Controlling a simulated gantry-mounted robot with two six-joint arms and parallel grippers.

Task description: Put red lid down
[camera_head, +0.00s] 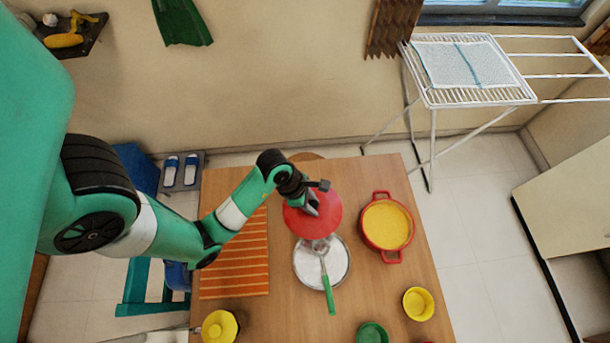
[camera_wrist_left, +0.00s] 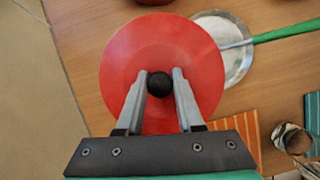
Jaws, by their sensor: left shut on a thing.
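The red lid (camera_head: 322,217) is a round disc with a dark knob (camera_wrist_left: 160,85) at its centre. My left gripper (camera_head: 308,203) is shut on this knob, one finger on each side in the left wrist view. The lid shows over the far part of the table, partly under the gripper in the head view. I cannot tell whether its rim touches the table. A red pot (camera_head: 387,224) with yellow contents and two side handles stands open to the right of the lid. My right gripper is not in view.
A metal plate (camera_head: 338,275) with a green-handled utensil (camera_head: 328,292) lies just in front of the lid. An orange striped mat (camera_head: 235,275) is to the left. Yellow bowl (camera_head: 418,303), green bowl (camera_head: 372,334) and yellow pot (camera_head: 219,327) stand near the front.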

